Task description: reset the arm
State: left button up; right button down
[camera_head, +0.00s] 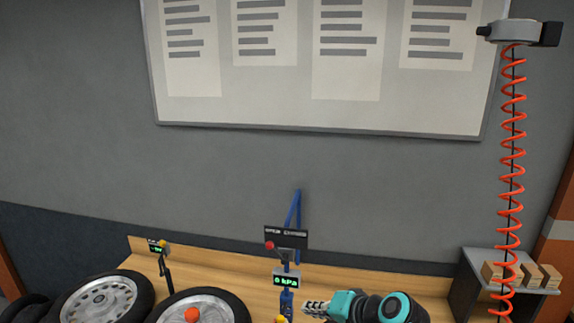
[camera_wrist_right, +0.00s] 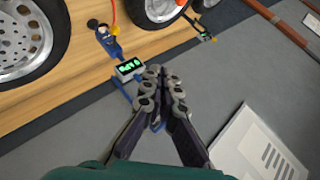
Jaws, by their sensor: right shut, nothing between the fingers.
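My right gripper (camera_head: 316,307) is shut and empty, at the bottom of the head view, on its teal and black arm. It stands just right of the blue post with a green-lit pressure display (camera_head: 287,282). In the right wrist view the shut fingers (camera_wrist_right: 162,80) point toward the same display (camera_wrist_right: 129,69), with nothing between them. I cannot tell whether they are apart from the post in depth. My left gripper is not in view.
A wooden bench (camera_head: 240,272) carries wheels with tyres (camera_head: 100,298) at left, one with a red knob (camera_head: 192,314). A small gauge stand (camera_head: 163,262) is behind them. A red coiled hose (camera_head: 512,150) hangs at right before a shelf of boxes (camera_head: 525,274). A notice board (camera_head: 310,110) is on the wall.

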jog(key=s+d+f+n+h+b, duration=0.1)
jog(key=s+d+f+b, duration=0.3)
jog(key=f+b, duration=0.5)
jog(key=s+d+f+n+h+b, duration=0.2)
jog(key=s+d+f+h+b, duration=0.2)
jog(key=f, duration=1.1)
jog(key=s+d+f+n+h+b, duration=0.1)
jog(key=s+d+f+b, duration=0.3)
jog(key=s+f+b, duration=0.4)
notch_tip(320, 180, down, 5)
jog(key=h+b, duration=0.1)
jog(key=b, duration=0.4)
jog(key=shift+s+r+g+b, duration=0.2)
jog(key=shift+s+g+b, duration=0.1)
